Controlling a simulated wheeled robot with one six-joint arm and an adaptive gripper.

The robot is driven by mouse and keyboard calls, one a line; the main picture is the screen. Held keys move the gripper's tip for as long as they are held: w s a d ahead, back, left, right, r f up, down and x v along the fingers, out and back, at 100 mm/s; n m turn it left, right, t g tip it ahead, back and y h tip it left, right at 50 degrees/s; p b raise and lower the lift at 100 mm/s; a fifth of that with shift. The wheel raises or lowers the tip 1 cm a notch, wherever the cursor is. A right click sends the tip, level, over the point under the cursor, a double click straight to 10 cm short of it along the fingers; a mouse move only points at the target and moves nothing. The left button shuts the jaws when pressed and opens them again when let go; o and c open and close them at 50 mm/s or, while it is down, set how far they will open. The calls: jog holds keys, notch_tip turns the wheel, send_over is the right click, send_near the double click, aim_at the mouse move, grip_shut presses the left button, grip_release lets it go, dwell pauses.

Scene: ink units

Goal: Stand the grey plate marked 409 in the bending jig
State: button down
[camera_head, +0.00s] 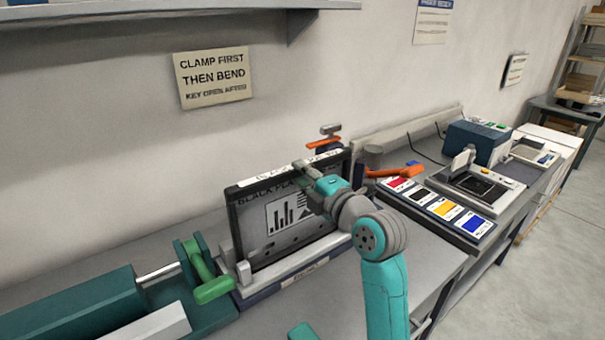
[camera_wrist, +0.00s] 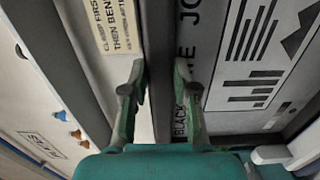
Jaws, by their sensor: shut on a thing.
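The grey plate (camera_head: 262,235) stands upright at the bending jig (camera_head: 310,262), its face showing a bar chart and the words "BLACK PLATE". I cannot read 409 on it. Its lower edge is behind the jig's light front rail, so I cannot tell whether it rests fully down. My gripper (camera_head: 308,172) is at the plate's top edge. In the wrist view my gripper (camera_wrist: 157,88) has one finger on each side of a dark upright edge, with the printed plate face (camera_wrist: 250,75) to the right. It is shut on the plate.
A green-handled lever (camera_head: 213,288) and green machine (camera_head: 85,305) stand left of the jig. An orange-handled tool (camera_head: 397,171), a colour-card panel (camera_head: 437,207) and a blue device (camera_head: 478,145) lie to the right. The wall with a sign (camera_head: 213,77) is close behind.

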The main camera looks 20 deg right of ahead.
jog(key=c, duration=0.8)
grip_release()
jog(key=shift+f, duration=0.1)
jog(key=v, duration=1.2)
notch_tip(320, 180, up, 5)
